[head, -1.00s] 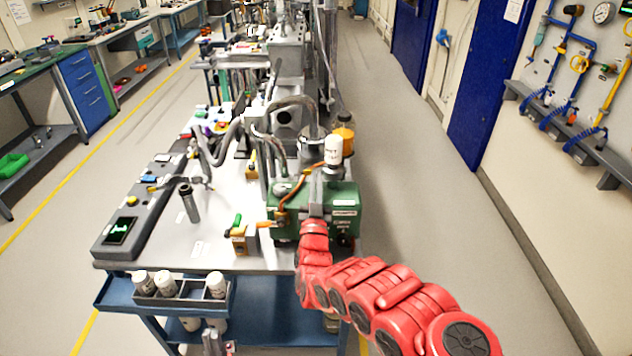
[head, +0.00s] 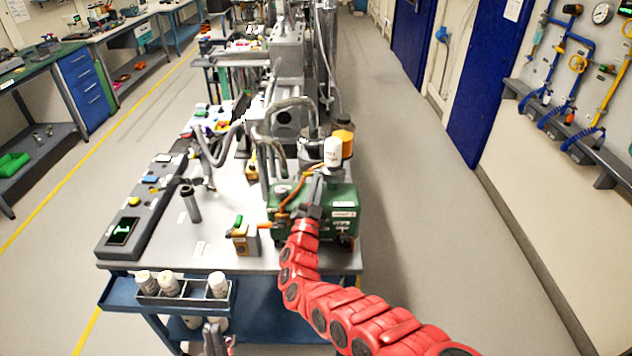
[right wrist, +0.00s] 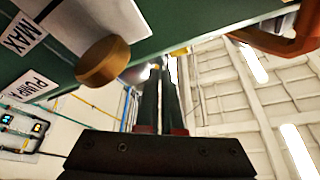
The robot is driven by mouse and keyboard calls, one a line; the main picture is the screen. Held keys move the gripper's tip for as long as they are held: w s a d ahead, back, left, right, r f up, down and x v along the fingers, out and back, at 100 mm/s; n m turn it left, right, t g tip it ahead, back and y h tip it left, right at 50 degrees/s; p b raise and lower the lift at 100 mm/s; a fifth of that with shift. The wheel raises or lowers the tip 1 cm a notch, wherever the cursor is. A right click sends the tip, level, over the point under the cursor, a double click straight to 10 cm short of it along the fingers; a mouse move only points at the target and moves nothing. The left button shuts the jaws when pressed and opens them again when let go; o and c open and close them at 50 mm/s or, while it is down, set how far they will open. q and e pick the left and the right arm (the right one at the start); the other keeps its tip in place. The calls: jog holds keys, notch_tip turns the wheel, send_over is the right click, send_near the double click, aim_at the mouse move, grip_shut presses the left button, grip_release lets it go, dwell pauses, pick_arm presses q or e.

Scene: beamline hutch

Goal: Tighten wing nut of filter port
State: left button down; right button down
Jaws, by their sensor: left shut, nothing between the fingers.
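The green pump (head: 343,200) stands at the near right end of the bench, with a white-capped bottle (head: 333,152) above it. My right gripper (head: 314,190) is at the pump's top and front, and its arm hides part of the front. In the right wrist view its two dark fingers (right wrist: 164,75) point up past the pump's green underside, close together with a narrow gap. A small yellow part (right wrist: 180,51) shows by the tips; I cannot tell whether it is the wing nut or is gripped. A brass round knob (right wrist: 103,62) is left of the fingers. My left gripper (head: 217,340) is shut and empty at the bottom.
An orange and grey block (head: 243,238) sits left of the pump. A dark cylinder (head: 190,204) stands on the bench (head: 215,225). White bottles (head: 168,284) stand in a tray on the blue cart front. A control strip (head: 140,212) lines the left edge. The right aisle is clear.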

jog(key=m+b, duration=0.1)
jog(key=m, duration=0.1)
jog(key=m+g+h+b, duration=0.1)
jog(key=m, duration=0.1)
jog(key=shift+f+h, duration=0.3)
jog(key=m+g+b, duration=0.1)
jog(key=m, duration=0.2)
jog(key=shift+m+h+b, duration=0.3)
jog(key=shift+h+b, duration=0.1)
jog(key=m+g+b, duration=0.1)
jog(key=m+g, duration=0.1)
jog(key=m, duration=0.1)
jog(key=shift+d+m, duration=0.1)
jog(key=shift+m, duration=0.3)
jog(key=m+g, duration=0.1)
jog(key=m, duration=0.2)
jog(key=shift+b, duration=0.35)
jog(key=m+y, duration=0.1)
jog(key=m, duration=0.1)
jog(key=m+g+y+p, duration=0.1)
jog(key=m, duration=0.1)
jog(key=shift+m+g, duration=0.3)
jog(key=shift+f, duration=0.1)
jog(key=c, duration=1.3)
grip_release()
